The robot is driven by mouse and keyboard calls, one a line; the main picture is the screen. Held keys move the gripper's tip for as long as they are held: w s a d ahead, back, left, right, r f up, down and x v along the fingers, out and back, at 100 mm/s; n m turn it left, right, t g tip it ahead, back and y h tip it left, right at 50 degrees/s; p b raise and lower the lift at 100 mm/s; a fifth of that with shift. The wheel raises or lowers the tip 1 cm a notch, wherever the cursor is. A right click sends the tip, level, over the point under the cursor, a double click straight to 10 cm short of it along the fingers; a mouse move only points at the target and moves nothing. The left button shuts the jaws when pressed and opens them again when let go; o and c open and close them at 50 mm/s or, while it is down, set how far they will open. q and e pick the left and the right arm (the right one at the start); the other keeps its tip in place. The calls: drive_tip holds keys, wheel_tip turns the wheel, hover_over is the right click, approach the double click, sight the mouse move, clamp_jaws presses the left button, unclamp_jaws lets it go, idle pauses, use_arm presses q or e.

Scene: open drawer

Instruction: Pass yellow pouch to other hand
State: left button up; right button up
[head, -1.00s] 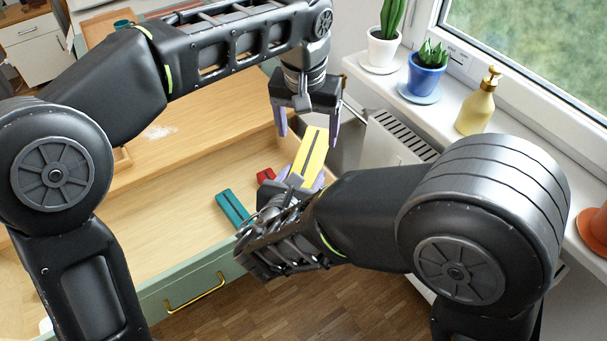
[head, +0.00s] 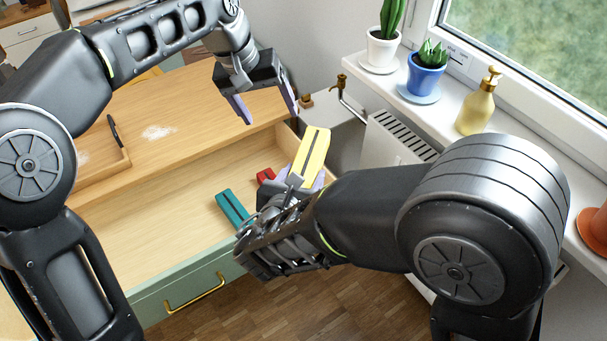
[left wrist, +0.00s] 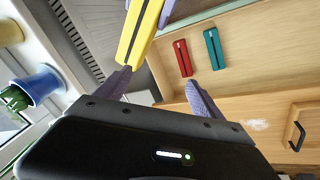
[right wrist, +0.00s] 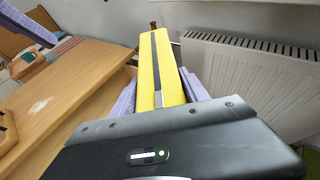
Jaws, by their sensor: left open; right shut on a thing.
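The yellow pouch (head: 313,152) has a dark zip stripe along its length. My right gripper (head: 304,181) is shut on its lower end and holds it tilted upward above the drawer's right side. In the right wrist view the yellow pouch (right wrist: 160,70) stands up between the lilac fingers. My left gripper (head: 268,108) is open and empty, up and to the left of the pouch, apart from it. In the left wrist view the yellow pouch (left wrist: 140,30) lies beyond the open left fingers (left wrist: 155,85).
The open drawer (head: 150,220) holds a teal pouch (head: 232,208) and a red pouch (head: 265,175). The windowsill at right holds two potted plants and a yellow soap bottle (head: 476,107). A radiator (head: 400,140) stands below it.

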use_arm(q)
drive_tip(key=w+a+f+n+h, duration=0.1)
drive_tip(key=a+f+n, duration=0.2)
drive_tip(key=a+f, duration=0.3)
use_arm(e)
drive_tip(key=shift+a, duration=0.1)
use_arm(q)
drive_tip(key=s+f+n+g, duration=0.1)
drive_tip(key=s+f, duration=0.2)
drive_tip(key=f, duration=0.2)
drive_tip(key=s+d+f+n+g, duration=0.1)
drive_tip(key=s+f, duration=0.2)
drive_tip(key=f, duration=0.3)
drive_tip(key=s+f+n+g, duration=0.1)
drive_tip(key=s+f+n, duration=0.1)
drive_tip(key=f, duration=0.4)
drive_tip(key=shift+s+d, duration=0.3)
drive_tip(key=shift+s, duration=0.55)
drive_tip(key=s+d+f+m, duration=0.3)
drive_tip(key=s+d+f, duration=0.1)
drive_tip(key=s+f, duration=0.5)
drive_tip(key=s+d+f+m+t, duration=0.1)
drive_tip(key=s+d+f, duration=0.3)
drive_tip(key=s+f, duration=0.6)
drive_tip(key=shift+f+m+t, duration=0.3)
drive_tip(key=shift+f+m, duration=0.3)
drive_tip(key=shift+m, duration=0.3)
